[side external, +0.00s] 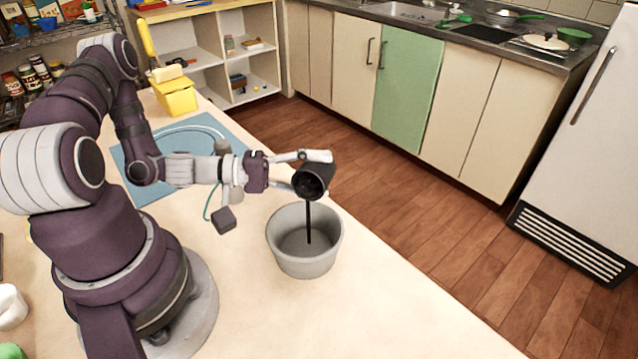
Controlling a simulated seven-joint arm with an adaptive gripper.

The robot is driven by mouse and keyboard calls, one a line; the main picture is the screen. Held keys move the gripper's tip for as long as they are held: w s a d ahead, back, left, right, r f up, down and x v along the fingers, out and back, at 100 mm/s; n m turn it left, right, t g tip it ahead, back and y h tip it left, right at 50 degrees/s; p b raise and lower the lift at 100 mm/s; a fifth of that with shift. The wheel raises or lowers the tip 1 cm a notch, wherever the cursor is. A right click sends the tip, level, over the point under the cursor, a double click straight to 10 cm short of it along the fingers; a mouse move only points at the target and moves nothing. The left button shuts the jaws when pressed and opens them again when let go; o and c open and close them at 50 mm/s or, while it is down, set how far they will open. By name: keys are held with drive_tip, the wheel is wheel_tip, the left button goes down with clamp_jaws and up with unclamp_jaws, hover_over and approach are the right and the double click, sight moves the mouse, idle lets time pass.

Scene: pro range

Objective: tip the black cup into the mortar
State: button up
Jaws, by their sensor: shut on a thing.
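The black cup (325,180) is tilted in the air, its open mouth facing down and toward the camera. My gripper (318,168) is shut on the cup. The grey mortar (304,262) stands upright on the counter below the cup. A thin dark rod or stream (309,222) runs from the cup's mouth down into the mortar; I cannot tell which it is. The cup is above the mortar's rim and apart from it. The mortar's floor is partly visible.
The pale counter (400,318) is clear in front and to the right of the mortar. A blue mat (150,180) lies behind my arm. A yellow container (176,97) stands at the counter's far end. The counter's right edge drops to a wooden floor.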

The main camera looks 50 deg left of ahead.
drive_tip(key=shift+s+d+f+m+t+h, duration=0.1)
drive_tip(key=shift+s+f+m+t+h, duration=0.15)
drive_tip(key=shift+f+m, duration=0.4)
idle(0.8)
drive_tip(key=shift+s+d+r+m+t+h+b, duration=0.15)
drive_tip(key=shift+r+m+t+h+b, duration=0.15)
drive_tip(key=shift+m, duration=0.6)
drive_tip(key=shift+s+d+r+m+t+h+b, duration=0.15)
drive_tip(key=shift+r+m+t+h+b, duration=0.15)
drive_tip(key=shift+m, duration=0.55)
idle(1.0)
